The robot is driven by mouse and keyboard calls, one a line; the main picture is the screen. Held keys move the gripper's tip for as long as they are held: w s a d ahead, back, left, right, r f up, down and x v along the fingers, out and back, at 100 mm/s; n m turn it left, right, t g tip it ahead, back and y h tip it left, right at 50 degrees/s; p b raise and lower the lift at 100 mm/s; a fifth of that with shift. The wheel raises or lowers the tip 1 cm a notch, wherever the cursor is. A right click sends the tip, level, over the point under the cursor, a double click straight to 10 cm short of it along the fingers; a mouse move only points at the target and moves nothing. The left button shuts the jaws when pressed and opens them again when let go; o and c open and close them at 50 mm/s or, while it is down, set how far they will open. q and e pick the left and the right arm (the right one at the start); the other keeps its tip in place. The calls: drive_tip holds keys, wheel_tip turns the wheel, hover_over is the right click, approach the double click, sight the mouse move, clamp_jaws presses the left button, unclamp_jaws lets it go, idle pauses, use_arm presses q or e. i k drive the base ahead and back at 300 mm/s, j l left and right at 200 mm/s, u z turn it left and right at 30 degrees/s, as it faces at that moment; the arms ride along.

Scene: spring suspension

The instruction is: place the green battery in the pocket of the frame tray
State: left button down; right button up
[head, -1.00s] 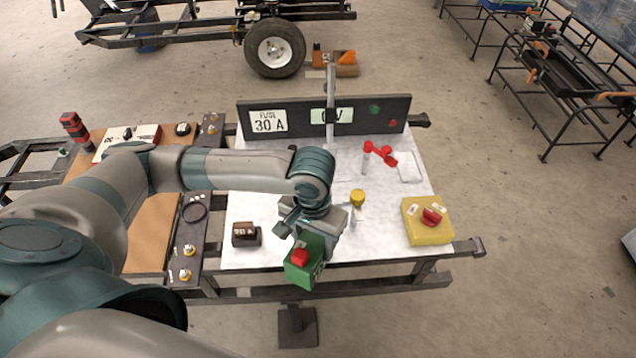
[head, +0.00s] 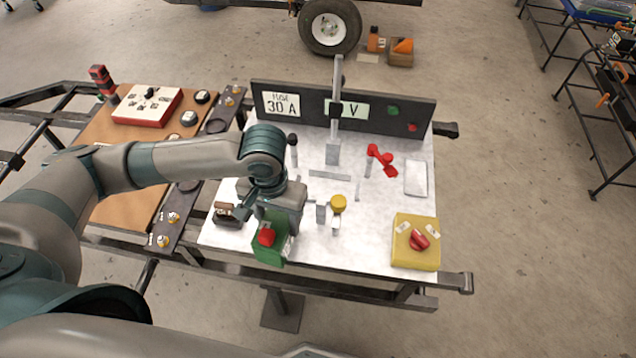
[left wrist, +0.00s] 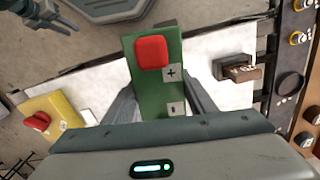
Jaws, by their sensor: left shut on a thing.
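The green battery (head: 270,250) has a red cap on it and shows plus and minus labels in the left wrist view (left wrist: 150,98). My left gripper (head: 275,212) is shut on it and holds it over the front left of the white-topped bench. A low grey bar (head: 330,175) and short upright pieces (head: 321,213) stand on the white top to the right of the battery. I cannot tell whether they belong to the frame tray, and I cannot make out its pocket. My right gripper (left wrist: 44,20) seems to show at the upper left of the left wrist view, its opening unclear.
A brown fuse block (head: 228,213) sits close left of the battery. A yellow box (head: 415,245) with a red knob is at the front right. A yellow knob (head: 338,203), a red lever (head: 381,160) and a dark panel (head: 375,112) stand on the bench. The front middle looks clear.

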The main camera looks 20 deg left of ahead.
sight(327, 189)
drive_tip(key=i+l+u, duration=0.1)
drive_tip(key=l+u, duration=0.35)
drive_tip(key=l, duration=0.15)
drive_tip(key=l+u, duration=0.45)
drive_tip(key=l, duration=0.15)
drive_tip(key=l+u, duration=0.45)
drive_tip(key=l, duration=0.2)
